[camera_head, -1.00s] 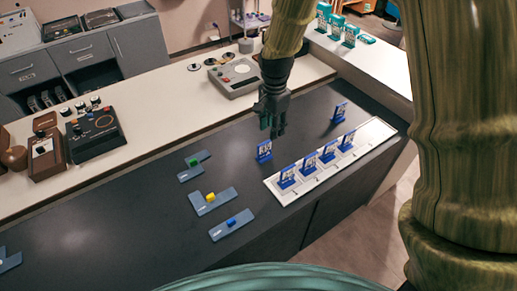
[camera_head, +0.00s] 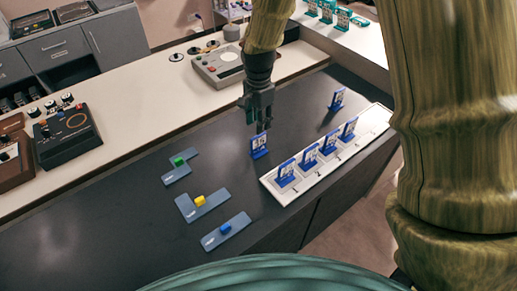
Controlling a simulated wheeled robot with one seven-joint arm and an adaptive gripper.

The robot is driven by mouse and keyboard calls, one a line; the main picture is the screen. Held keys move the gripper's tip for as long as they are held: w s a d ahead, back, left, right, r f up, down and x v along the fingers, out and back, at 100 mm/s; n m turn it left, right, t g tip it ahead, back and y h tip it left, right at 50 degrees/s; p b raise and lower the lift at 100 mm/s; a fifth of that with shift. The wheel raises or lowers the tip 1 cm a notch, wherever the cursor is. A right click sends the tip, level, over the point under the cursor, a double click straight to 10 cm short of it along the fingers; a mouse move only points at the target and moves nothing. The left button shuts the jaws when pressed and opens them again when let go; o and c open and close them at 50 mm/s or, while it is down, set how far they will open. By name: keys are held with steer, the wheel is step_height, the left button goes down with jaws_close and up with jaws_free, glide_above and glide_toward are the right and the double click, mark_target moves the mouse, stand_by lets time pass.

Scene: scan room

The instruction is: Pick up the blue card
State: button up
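A blue card (camera_head: 259,146) stands upright in a blue base on the dark tabletop, left of the white strip. Another blue card (camera_head: 337,99) stands apart at the back right. Several similar blue cards (camera_head: 309,158) stand in a row on the white strip (camera_head: 273,186). My gripper (camera_head: 258,123) points down just above or behind the lone left card, its fingers a little apart with nothing seen between them. I cannot tell from this angle whether its tips touch the card.
Flat grey-blue pieces with a green block (camera_head: 178,162), a yellow block (camera_head: 200,201) and a blue block (camera_head: 225,228) lie left of the card. A grey device (camera_head: 218,66) sits on the white counter behind. The dark top (camera_head: 90,225) is clear at left.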

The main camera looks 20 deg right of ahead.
mark_target(258, 136)
steer(key=shift+w+f+p, duration=0.15)
steer(key=shift+f+p, duration=0.6)
steer(key=shift+f, duration=1.55)
steer(key=shift+w+f+p, duration=0.1)
steer(key=shift+f+p, duration=0.6)
steer(key=shift+f, duration=1.6)
jaws_close()
